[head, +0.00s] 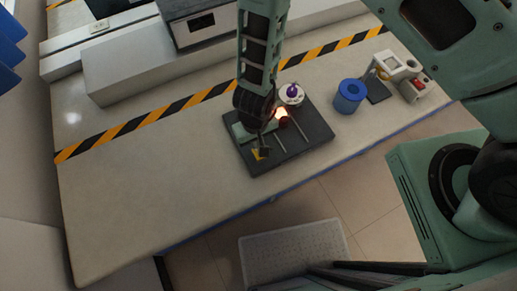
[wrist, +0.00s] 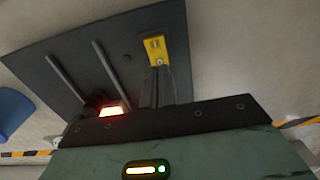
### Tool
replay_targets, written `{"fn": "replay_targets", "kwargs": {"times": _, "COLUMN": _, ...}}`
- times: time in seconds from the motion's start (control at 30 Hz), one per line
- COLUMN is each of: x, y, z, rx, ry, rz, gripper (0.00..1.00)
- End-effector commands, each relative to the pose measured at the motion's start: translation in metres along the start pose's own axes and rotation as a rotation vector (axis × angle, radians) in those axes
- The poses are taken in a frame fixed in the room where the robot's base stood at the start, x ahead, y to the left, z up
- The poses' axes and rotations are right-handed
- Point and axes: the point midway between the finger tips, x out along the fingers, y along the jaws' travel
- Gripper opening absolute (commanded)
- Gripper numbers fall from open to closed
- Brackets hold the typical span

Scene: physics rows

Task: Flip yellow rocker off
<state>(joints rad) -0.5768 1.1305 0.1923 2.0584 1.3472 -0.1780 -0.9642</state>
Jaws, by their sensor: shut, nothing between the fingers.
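The yellow rocker (head: 258,155) sits near the front left edge of a dark panel (head: 300,150) on the bench. In the wrist view the yellow rocker (wrist: 157,50) shows as a yellow plate with a small lighter centre part. My gripper (head: 264,149) is shut and empty, pointing down beside the rocker. In the wrist view its dark fingers (wrist: 158,72) reach toward the rocker's lower edge. I cannot tell whether they touch it. Which way the rocker is tipped is too small to tell.
A glowing red lamp (head: 281,113), a purple knob on a white disc (head: 291,93) and thin slots or bars share the panel. A blue spool (head: 349,95) and a white device (head: 398,70) stand to the right. The bench's left part is clear.

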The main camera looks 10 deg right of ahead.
Motion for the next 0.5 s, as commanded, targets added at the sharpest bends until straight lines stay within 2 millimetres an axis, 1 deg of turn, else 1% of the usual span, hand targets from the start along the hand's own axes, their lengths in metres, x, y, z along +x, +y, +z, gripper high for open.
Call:
{"fn": "replay_targets", "kwargs": {"times": 0.03, "x": -0.006, "y": 0.000, "z": 0.000, "rx": 0.000, "ry": 0.000, "rz": 0.000, "gripper": 0.00}}
{"fn": "replay_targets", "kwargs": {"times": 0.5, "x": -0.034, "y": 0.000, "z": 0.000, "rx": 0.000, "ry": 0.001, "rz": 0.000, "gripper": 0.00}}
